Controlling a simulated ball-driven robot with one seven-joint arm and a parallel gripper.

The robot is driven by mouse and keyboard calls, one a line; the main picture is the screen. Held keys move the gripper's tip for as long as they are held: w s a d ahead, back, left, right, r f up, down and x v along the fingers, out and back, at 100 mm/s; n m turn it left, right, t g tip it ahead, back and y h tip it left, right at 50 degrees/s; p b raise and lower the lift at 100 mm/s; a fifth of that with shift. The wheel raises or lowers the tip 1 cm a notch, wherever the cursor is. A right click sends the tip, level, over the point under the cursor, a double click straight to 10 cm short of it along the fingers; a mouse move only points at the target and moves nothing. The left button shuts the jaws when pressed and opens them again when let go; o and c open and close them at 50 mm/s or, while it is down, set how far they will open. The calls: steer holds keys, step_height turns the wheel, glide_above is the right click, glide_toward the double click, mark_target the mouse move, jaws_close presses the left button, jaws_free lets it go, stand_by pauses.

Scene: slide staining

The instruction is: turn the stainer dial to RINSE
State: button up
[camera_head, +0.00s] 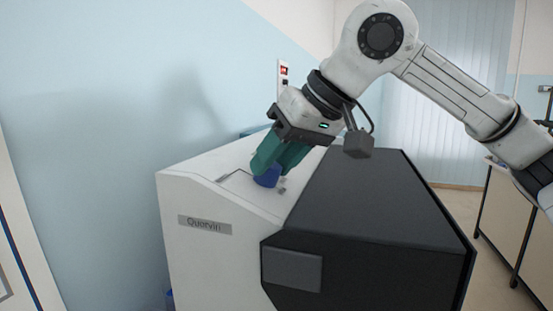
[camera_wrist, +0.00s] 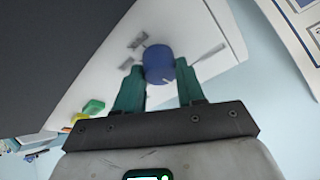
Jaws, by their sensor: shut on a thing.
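The white stainer (camera_head: 185,240) stands in the middle of the head view, with a "Quorvin" label on its front. Its blue dial (camera_head: 268,178) is on the sloping white top panel. My gripper (camera_head: 275,165) reaches down to the dial with its green fingers shut on it. In the wrist view the round blue dial (camera_wrist: 158,63) sits between the two fingertips (camera_wrist: 160,80). Small grey label plates and a pale pointer line lie around the dial in the wrist view. The label writing is too blurred to read, so I cannot tell which setting the dial is at.
The stainer's dark cover (camera_head: 370,200) rises right beside the dial panel. A blue wall is close behind on the left, with a red-and-white wall fitting (camera_head: 284,76). A bench (camera_head: 510,215) stands at the right. Green and yellow items (camera_wrist: 92,107) show in the wrist view.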

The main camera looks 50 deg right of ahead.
steer(key=o, duration=1)
steer(key=shift+o, duration=0.2)
steer(key=v, duration=1)
steer(key=shift+s+r+b, duration=0.3)
steer(key=shift+b, duration=0.15)
